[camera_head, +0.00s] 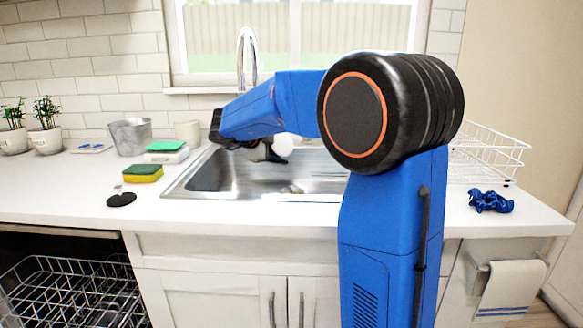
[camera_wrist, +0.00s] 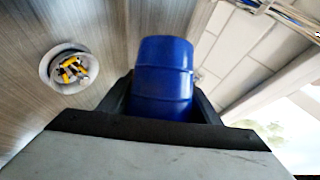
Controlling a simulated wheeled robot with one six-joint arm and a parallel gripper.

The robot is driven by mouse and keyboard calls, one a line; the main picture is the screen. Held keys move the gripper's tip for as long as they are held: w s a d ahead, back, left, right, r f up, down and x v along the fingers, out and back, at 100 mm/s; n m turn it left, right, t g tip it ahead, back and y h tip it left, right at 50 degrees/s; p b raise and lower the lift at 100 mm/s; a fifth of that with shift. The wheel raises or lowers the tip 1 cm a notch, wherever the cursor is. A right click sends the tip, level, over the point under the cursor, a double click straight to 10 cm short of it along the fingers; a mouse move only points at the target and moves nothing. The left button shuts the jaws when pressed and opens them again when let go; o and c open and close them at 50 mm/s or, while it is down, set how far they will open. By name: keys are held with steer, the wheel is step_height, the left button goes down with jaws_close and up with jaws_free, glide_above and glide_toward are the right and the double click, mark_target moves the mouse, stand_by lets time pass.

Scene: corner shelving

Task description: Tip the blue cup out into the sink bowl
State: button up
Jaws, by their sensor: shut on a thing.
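The blue cup (camera_wrist: 162,80) is held between the two black fingers of my gripper (camera_wrist: 162,100) in the wrist view. The wrist view is strongly rolled, and I cannot tell how far the cup is tilted or see inside it. A round pale bowl-like rim (camera_wrist: 47,72) on brushed metal holds several yellow, white and dark pieces, apart from the cup in the picture. In the head view my gripper (camera_head: 262,151) is over the back of the steel sink (camera_head: 215,176). The cup is hidden there.
A metal bucket (camera_head: 130,137), a yellow-green sponge (camera_head: 143,173) and a black round item (camera_head: 121,199) stand left of the sink. A tall faucet (camera_head: 247,55) rises behind it. A white wire rack (camera_head: 490,152) and a crumpled blue cloth (camera_head: 491,201) are on the right.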

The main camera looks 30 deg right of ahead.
mark_target(285, 141)
steer(key=shift+r+m+t+p, duration=0.5)
steer(key=shift+r+m+p, duration=0.05)
steer(key=shift+m+p, duration=0.05)
stand_by(0.5)
steer(key=shift+s+d+r+m+t+p, duration=0.1)
steer(key=shift+s+r+m+t+p, duration=0.5)
steer(key=shift+p, duration=0.4)
steer(key=shift+s+r, duration=0.1)
steer(key=shift+s, duration=0.1)
steer(key=shift+s+r+m+t+h+p, duration=0.3)
steer(key=shift+r+m+t+p, duration=0.35)
steer(key=shift+m+t, duration=0.3)
steer(key=shift+s+d+r+m+t+h+p, duration=0.1)
steer(key=shift+s+r+m+t+h+p, duration=0.1)
steer(key=shift+s+r+m+t, duration=0.35)
steer(key=shift+s+r+m+t+h+p, duration=0.1)
steer(key=shift+m+t+h+p, duration=0.15)
steer(key=shift+m, duration=0.45)
steer(key=shift+w+f+n+g+y, duration=0.35)
steer(key=shift+w+f+n+g, duration=0.35)
steer(key=shift+n+g, duration=0.35)
steer(key=shift+f+n, duration=0.1)
steer(key=shift+n, duration=0.15)
steer(key=shift+f, duration=0.1)
